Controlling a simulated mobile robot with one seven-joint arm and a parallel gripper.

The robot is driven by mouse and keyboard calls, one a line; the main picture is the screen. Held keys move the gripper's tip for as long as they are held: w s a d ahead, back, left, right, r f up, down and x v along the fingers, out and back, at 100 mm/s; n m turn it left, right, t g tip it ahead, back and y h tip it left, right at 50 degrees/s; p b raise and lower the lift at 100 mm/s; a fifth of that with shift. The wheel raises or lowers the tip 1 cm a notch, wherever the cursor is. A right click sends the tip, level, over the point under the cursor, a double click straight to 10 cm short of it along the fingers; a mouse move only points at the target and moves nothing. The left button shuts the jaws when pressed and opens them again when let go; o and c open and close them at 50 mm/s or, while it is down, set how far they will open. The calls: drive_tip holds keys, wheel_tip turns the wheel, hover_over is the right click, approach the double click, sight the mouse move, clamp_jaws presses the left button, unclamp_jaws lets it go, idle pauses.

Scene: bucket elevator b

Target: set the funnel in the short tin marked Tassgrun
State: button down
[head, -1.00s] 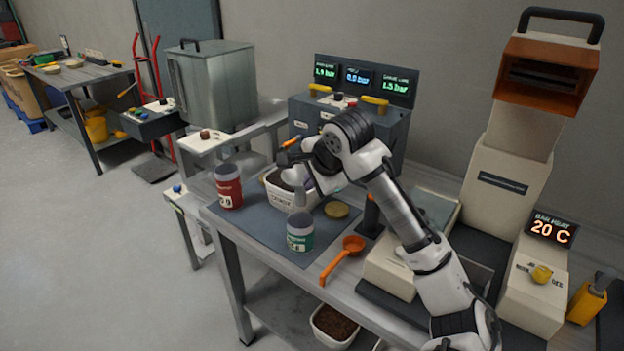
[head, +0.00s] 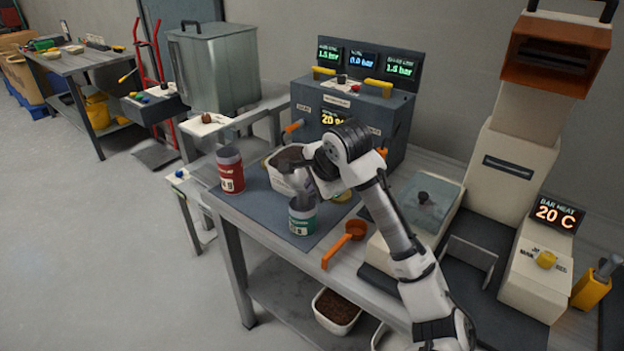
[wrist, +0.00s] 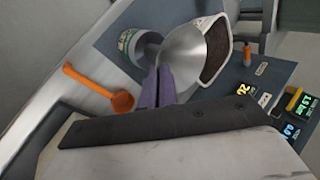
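The short tin with a green label (head: 302,217) stands upright on the dark mat; its lettering is too small to read. It also shows in the wrist view (wrist: 128,46). My gripper (head: 313,178) is above it. In the wrist view its purple fingers (wrist: 158,88) are shut on the edge of a grey metal funnel (wrist: 192,54). The funnel's narrow end points at the tin's mouth. In the head view the funnel (head: 305,200) is right over the tin, partly hidden by my gripper. I cannot tell whether the spout is inside the mouth.
A taller red tin (head: 231,177) stands left on the mat. A white tub of brown grounds (head: 283,180) is just behind my gripper. An orange scoop (head: 346,241) lies to the right. A control box with displays (head: 345,115) stands behind. The mat's front left is clear.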

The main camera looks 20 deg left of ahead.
drive_tip(key=shift+f+b, duration=1.2)
drive_tip(key=shift+f, duration=1.75)
drive_tip(key=c, duration=1.6)
unclamp_jaws()
drive_tip(key=shift+r, duration=0.1)
wheel_tip(320, 180, up, 8)
drive_tip(key=p, duration=0.8)
